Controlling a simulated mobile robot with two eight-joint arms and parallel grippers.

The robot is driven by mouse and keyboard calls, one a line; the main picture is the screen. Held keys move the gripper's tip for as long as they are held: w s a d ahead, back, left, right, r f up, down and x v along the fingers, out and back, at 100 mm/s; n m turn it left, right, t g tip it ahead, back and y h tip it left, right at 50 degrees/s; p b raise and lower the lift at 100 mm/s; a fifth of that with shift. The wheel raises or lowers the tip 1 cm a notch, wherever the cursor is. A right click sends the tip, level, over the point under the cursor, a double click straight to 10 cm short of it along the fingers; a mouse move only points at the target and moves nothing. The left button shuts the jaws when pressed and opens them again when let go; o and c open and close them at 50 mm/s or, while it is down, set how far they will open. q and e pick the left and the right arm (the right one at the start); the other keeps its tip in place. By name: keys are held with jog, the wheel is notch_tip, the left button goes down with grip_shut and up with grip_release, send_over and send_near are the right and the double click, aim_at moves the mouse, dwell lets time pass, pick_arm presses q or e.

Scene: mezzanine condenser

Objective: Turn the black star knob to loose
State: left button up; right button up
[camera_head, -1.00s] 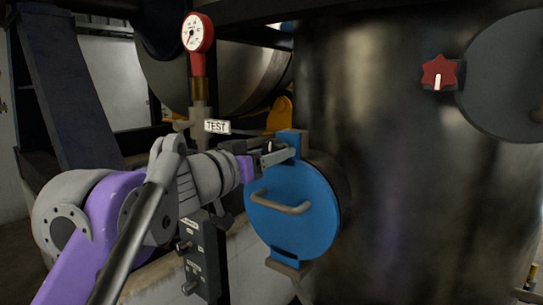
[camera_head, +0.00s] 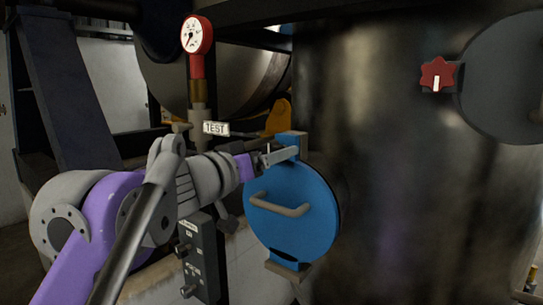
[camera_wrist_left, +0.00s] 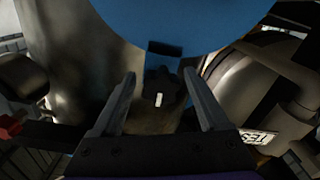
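The black star knob (camera_wrist_left: 165,88) shows in the left wrist view, with a white mark on its lower part. It sits at a blue bracket on the edge of the round blue cover (camera_head: 290,222). My left gripper (camera_wrist_left: 160,78) is open, with one finger on each side of the knob. Small gaps show between fingers and knob, and I see no clear contact. In the head view my left gripper (camera_head: 278,156) reaches the bracket at the cover's top, and I cannot make out the knob there. My right gripper is not in view.
A red star knob (camera_head: 437,74) with a white mark is on the dark vessel at right. A red gauge (camera_head: 196,35) and a TEST sign (camera_head: 215,128) stand behind my left arm. A grey handle (camera_head: 279,206) sticks out from the blue cover.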

pick_arm(q)
jog(key=shift+o, duration=0.2)
jog(key=shift+s+a+f, duration=0.1)
jog(key=shift+s+a, duration=0.15)
jog(key=b+v, duration=0.1)
jog(key=v, duration=0.9)
